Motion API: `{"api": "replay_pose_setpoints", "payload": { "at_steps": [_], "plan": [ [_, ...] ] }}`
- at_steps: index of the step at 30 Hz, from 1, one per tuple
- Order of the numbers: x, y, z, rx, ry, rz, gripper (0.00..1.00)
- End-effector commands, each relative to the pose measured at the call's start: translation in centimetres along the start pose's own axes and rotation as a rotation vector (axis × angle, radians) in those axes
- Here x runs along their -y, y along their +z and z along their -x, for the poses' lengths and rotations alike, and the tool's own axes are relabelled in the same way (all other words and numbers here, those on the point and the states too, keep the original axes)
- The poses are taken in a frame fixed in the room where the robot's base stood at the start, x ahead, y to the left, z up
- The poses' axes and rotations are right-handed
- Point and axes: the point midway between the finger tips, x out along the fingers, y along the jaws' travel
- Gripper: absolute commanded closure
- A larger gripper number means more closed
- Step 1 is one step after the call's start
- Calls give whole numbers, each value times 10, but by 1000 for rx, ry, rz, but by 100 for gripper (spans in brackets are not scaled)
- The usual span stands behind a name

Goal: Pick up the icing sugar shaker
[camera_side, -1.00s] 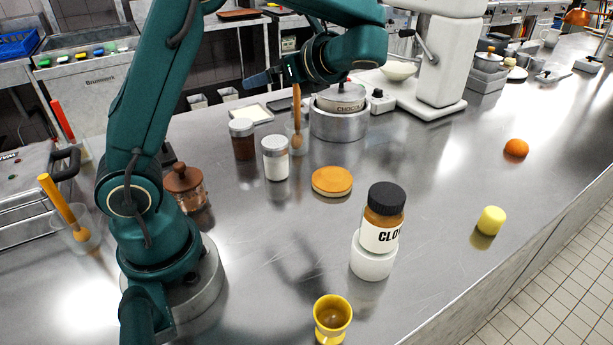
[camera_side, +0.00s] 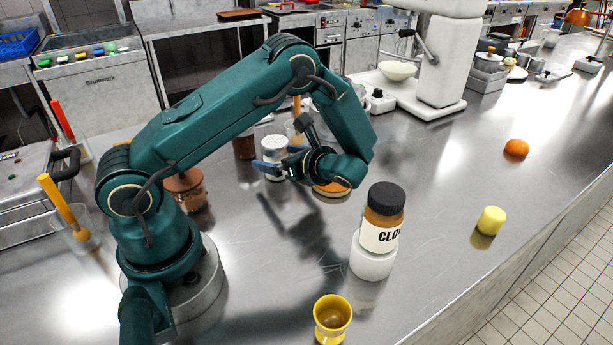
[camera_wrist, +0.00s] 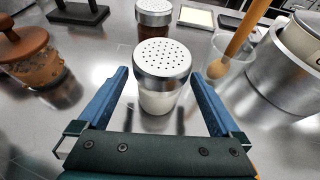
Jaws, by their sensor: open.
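The icing sugar shaker (camera_wrist: 159,98), white with a perforated silver lid, stands upright on the steel counter. It also shows in the side view (camera_side: 275,168), partly hidden by my gripper. My gripper (camera_wrist: 158,95) is open, with its two blue fingers on either side of the shaker and a visible gap to each.
A brown-filled shaker (camera_wrist: 152,20) stands just behind it. A clear cup with a wooden tool (camera_wrist: 228,75) and a metal pot (camera_wrist: 290,65) are to the right. A brown-lidded jar (camera_wrist: 30,55) is at left. A clove jar (camera_side: 382,218) stands on a white base (camera_side: 372,262).

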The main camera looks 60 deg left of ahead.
Motion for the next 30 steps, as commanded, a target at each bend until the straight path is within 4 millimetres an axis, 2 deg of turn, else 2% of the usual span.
{"api": "replay_pose_setpoints", "payload": {
  "at_steps": [3, 9, 18, 20, 24, 26, 30],
  "plan": [
    [-2, 0, -17, 0, 6, 0, 0],
    [-1, 0, -36, -1, 4, -1, 0],
    [0, 0, -39, -1, 0, -1, 0],
    [0, 0, -39, -1, 1, -1, 19],
    [0, 0, -39, -1, 1, -1, 73],
    [0, 0, -39, -1, 1, -1, 95],
    [0, 1, -38, 0, 1, -1, 95]
  ]
}}
